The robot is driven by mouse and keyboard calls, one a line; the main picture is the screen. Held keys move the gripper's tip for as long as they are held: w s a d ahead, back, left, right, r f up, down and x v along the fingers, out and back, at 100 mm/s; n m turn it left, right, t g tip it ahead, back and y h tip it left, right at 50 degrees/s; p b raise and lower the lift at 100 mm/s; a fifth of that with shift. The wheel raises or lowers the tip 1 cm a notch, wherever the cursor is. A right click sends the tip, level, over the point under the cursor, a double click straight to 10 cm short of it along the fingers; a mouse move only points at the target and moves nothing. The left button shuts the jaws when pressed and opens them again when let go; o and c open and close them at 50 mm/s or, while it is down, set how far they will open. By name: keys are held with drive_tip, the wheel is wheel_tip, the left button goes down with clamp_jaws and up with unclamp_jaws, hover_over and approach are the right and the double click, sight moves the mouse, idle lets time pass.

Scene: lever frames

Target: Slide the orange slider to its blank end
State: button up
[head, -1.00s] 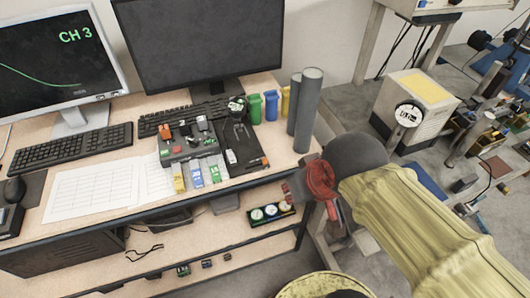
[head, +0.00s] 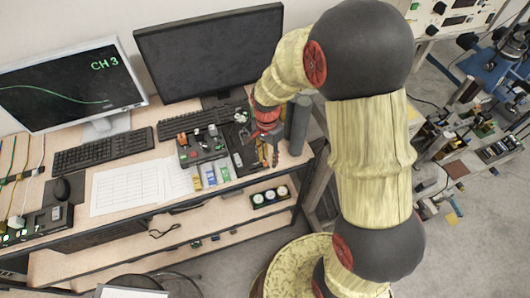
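A grey control box (head: 203,150) with small coloured levers and knobs sits on the desk. An orange piece (head: 182,138) shows at its back left; I cannot tell at this size whether it is the slider. A narrow black panel (head: 237,152) lies right of the box. Its right edge, where another orange piece showed earlier, is now partly behind my gripper (head: 270,158). My gripper points down beside the panel's right side. Its fingers are too small and dark to tell open from shut, and I cannot tell whether it touches anything.
Yellow, blue and green tabs (head: 210,175) stand at the box's front. Grey cylinders (head: 300,122) stand close right of my gripper. A keyboard (head: 198,120) and black monitor (head: 208,50) are behind. White sheets (head: 128,187) lie left. A gauge strip (head: 270,196) is below the desktop.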

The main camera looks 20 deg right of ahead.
sight(265, 162)
drive_tip(key=w+m, duration=0.1)
drive_tip(key=m, duration=0.1)
drive_tip(key=w+m, duration=0.1)
drive_tip(key=w, duration=0.1)
drive_tip(key=shift+r+m+t, duration=0.2)
drive_tip(key=shift+m+t, duration=0.2)
drive_tip(key=shift+w+m, duration=0.2)
drive_tip(key=shift+m, duration=0.7)
drive_tip(key=shift+f, duration=0.5)
wheel_tip(265, 162, down, 7)
drive_tip(key=shift+r+b, duration=0.15)
drive_tip(key=shift+b, duration=0.25)
drive_tip(key=shift+c, duration=0.6)
clamp_jaws()
